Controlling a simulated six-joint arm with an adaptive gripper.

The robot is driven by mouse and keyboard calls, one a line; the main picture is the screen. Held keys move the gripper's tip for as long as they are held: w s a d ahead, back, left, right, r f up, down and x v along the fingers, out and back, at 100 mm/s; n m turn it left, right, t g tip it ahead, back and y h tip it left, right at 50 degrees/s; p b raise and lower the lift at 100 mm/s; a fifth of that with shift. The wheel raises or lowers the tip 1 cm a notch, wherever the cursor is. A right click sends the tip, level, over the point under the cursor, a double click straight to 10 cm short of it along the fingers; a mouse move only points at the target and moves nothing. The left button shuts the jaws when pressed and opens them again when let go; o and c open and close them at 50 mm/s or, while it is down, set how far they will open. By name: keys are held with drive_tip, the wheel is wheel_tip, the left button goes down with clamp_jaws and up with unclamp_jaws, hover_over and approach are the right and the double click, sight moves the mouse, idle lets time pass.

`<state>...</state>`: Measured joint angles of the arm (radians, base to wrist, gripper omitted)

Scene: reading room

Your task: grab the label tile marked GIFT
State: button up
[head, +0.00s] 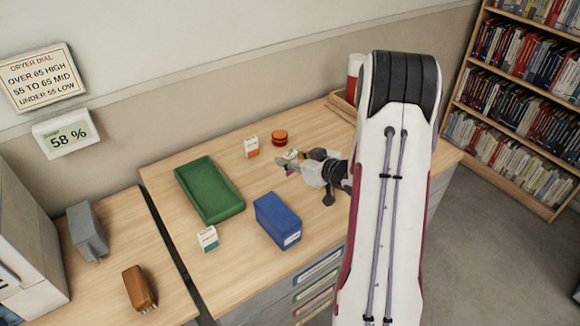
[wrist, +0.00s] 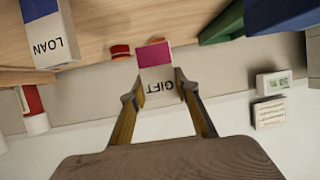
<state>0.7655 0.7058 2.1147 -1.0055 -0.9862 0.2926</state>
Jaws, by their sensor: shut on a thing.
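The GIFT tile (wrist: 156,70) is white with a magenta band and black letters, upside down in the wrist view. It sits between the fingertips of my gripper (wrist: 158,88), which is shut on it. In the head view my gripper (head: 289,164) is over the table, right of the green tray, and the tile is too small to read there. A white LOAN tile (wrist: 50,38) with a dark blue band shows at the upper left of the wrist view, apart from my gripper.
On the table (head: 165,190) are a green tray (head: 232,211), a blue box (head: 272,217), an orange-marked tile (head: 251,146), a teal-marked tile (head: 207,239) and a red round container (head: 279,138).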

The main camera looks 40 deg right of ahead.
sight(289, 154)
drive_tip(key=shift+r, duration=1.7)
drive_tip(key=shift+a, duration=0.1)
